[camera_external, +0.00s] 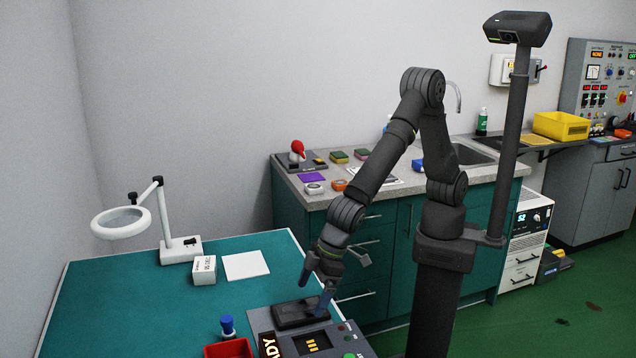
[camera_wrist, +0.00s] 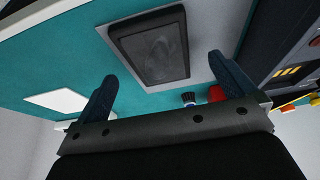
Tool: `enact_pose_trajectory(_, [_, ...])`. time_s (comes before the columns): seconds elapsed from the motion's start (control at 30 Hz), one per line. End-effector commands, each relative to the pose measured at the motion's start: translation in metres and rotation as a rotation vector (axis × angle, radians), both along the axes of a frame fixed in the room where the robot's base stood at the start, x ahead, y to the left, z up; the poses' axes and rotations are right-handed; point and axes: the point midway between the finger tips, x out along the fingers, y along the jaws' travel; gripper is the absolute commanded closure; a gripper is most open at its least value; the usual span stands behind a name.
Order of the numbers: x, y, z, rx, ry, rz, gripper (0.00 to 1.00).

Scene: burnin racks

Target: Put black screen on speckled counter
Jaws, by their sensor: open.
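The black screen (camera_external: 300,313) is a dark flat block with a framed face. It lies on the grey device at the near edge of the teal table. In the wrist view the black screen (camera_wrist: 151,47) shows beyond and between my fingers. My gripper (camera_external: 318,283) is open above it, and nothing is between its fingers. The two blue fingers of my gripper (camera_wrist: 165,85) also show in the wrist view, apart from the screen. The speckled counter (camera_external: 334,198) tops the green cabinets behind my arm, at the back wall.
On the counter are a purple sheet (camera_external: 312,177), a red-topped item (camera_external: 297,150), sponges and a sink (camera_external: 466,154). A magnifier lamp (camera_external: 123,221), white box (camera_external: 204,270), white sheet (camera_external: 246,265) and red bin (camera_external: 228,349) stand on the teal table. The counter's front left has small round items.

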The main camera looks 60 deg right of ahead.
Motion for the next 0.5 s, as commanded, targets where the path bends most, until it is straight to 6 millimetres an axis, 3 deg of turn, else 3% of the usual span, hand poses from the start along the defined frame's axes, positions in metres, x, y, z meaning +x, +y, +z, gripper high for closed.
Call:
enact_pose_trajectory(0.2, [0.014, 0.010, -0.027, -0.002, 0.001, 0.000, 0.00])
enact_pose_trajectory(0.5, [0.017, 0.012, -0.035, 0.000, 0.000, 0.000, 0.00])
